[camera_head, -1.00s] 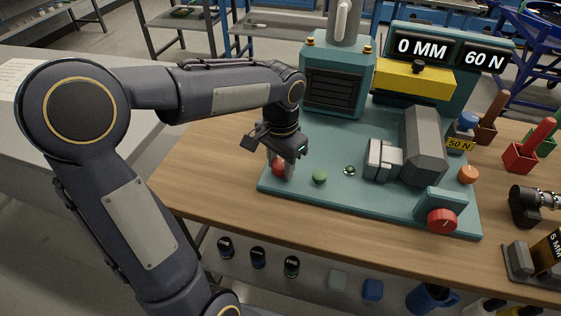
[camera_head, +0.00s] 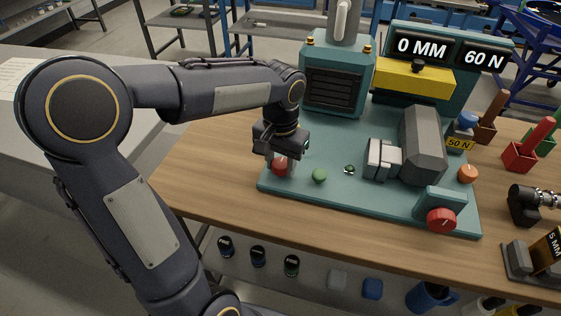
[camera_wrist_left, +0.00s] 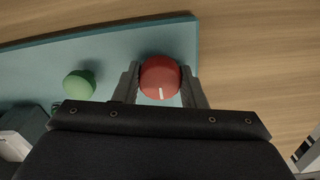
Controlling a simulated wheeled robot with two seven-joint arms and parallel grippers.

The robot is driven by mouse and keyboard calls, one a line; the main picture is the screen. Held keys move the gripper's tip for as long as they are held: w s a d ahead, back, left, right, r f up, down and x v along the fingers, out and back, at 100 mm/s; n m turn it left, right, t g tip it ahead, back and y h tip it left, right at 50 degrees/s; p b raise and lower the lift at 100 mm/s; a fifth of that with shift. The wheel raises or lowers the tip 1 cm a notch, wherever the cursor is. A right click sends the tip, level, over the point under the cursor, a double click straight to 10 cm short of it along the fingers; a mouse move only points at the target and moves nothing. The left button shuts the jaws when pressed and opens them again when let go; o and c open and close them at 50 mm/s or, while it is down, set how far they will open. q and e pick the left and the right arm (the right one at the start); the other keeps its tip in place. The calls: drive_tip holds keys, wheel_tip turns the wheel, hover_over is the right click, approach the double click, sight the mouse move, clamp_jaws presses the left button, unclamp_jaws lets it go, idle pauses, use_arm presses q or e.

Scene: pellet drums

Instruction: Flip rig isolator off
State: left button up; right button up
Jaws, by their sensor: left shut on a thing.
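A red round knob (camera_head: 281,167) with a white line sits at the front left corner of the teal rig base plate (camera_head: 330,197). It also shows in the left wrist view (camera_wrist_left: 160,78), between the two fingers, its white line pointing toward the gripper body. My left gripper (camera_head: 281,158) is above the knob and shut on it, with a finger on either side. No label shows which knob is the isolator. My right gripper is not in view.
A green button (camera_head: 319,176) stands just right of the held knob. A grey block (camera_head: 422,145), an orange knob (camera_head: 468,173) and displays reading 0 MM and 60 N are farther right. The wooden table (camera_head: 215,180) is clear left of the plate.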

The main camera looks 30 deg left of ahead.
sight(280, 162)
use_arm(q)
drive_tip(key=o, duration=1)
wheel_tip(280, 162, up, 8)
drive_tip(key=shift+f+p, duration=0.1)
drive_tip(key=shift+p, duration=0.3)
drive_tip(key=s+d+f+t+h, duration=0.1)
drive_tip(key=s+t, duration=0.1)
drive_tip(key=s, duration=0.3)
drive_tip(key=s+d+f+n+t+h+p, duration=0.1)
drive_tip(key=s+f, duration=0.1)
drive_tip(key=s, duration=0.4)
drive_tip(key=s+d+f+t+h, duration=0.1)
drive_tip(key=s+d+t, duration=0.1)
drive_tip(key=s, duration=0.3)
drive_tip(key=shift+s+d+f+n+t+h+p, duration=0.1)
drive_tip(key=shift+s+f+n+t+h+p, duration=0.05)
drive_tip(key=shift+s+n+t+h+p, duration=0.2)
